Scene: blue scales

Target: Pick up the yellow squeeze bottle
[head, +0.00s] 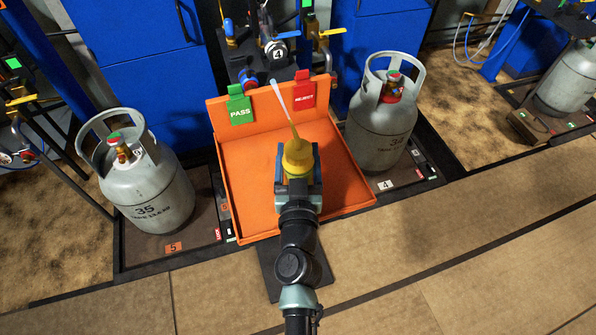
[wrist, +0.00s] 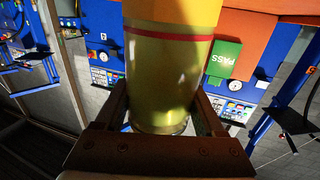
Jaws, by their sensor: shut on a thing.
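The yellow squeeze bottle (head: 297,156) has a yellow top and a long pale nozzle that points up and back over the orange tray (head: 245,185) in the head view. In the wrist view the bottle (wrist: 170,75) fills the middle, with a yellow-green see-through body and a red band. My gripper (head: 298,180) is shut on the bottle, one finger on each side of its lower body; the fingers also show in the wrist view (wrist: 165,120). The arm hides part of the tray's front. I cannot tell the bottle's height above the tray.
Grey gas cylinders stand to the left (head: 148,190) and right (head: 380,130) of the tray. A green PASS tag (head: 240,108) and a red tag (head: 303,92) hang on the tray's back wall. Valves and hoses are behind it. The floor in front is clear.

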